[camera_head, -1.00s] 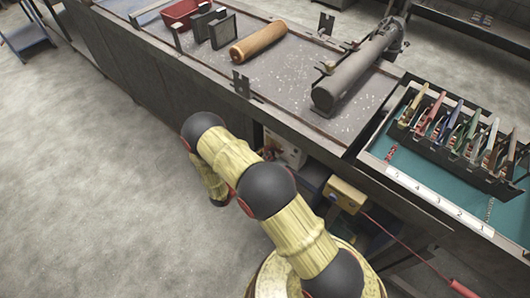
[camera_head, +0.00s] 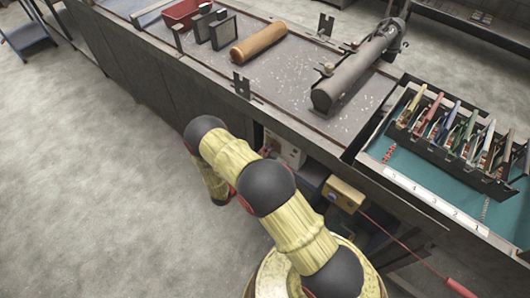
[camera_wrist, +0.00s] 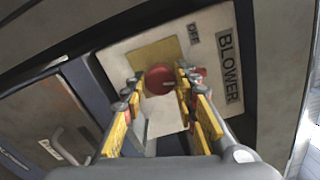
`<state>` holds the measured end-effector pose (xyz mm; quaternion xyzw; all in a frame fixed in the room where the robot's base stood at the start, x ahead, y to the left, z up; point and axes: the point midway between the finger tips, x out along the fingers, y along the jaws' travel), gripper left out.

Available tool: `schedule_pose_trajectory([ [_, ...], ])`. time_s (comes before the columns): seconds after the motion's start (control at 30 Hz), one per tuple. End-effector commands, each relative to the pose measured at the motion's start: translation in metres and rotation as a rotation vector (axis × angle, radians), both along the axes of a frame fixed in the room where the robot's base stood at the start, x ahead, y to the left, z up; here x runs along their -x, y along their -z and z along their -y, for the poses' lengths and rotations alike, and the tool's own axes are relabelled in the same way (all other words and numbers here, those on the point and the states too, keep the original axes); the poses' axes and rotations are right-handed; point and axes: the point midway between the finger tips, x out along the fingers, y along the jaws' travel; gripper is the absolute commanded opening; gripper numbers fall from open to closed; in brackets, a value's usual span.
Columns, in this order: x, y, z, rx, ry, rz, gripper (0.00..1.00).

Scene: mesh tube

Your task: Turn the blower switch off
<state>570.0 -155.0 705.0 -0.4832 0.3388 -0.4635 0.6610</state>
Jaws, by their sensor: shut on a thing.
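The blower switch is a red round knob (camera_wrist: 158,79) on a pale panel with a tan plate (camera_wrist: 150,55), in the wrist view. A "BLOWER" label (camera_wrist: 229,67) and a small "OFF" label (camera_wrist: 193,34) are on the panel beside it. My gripper (camera_wrist: 160,82) has its yellow fingers on either side of the knob and is shut on it. A short pale mark shows on the knob's face.
A long bench (camera_head: 290,75) carries a grey metal tube (camera_head: 355,75), an orange-brown cylinder (camera_head: 258,43) and a red bin (camera_head: 185,12). A teal tray (camera_head: 400,160) with a rack of coloured tools is at right. A yellow box (camera_head: 343,195) sits under the bench.

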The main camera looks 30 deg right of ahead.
Motion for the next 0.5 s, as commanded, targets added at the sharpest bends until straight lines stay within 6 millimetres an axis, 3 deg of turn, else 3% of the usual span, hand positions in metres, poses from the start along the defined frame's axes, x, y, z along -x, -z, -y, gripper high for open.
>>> schedule_pose_trajectory([
  [0.5, -0.0008, 0.0009, -0.0007, 0.097, -0.003, -0.271, 0.04],
])
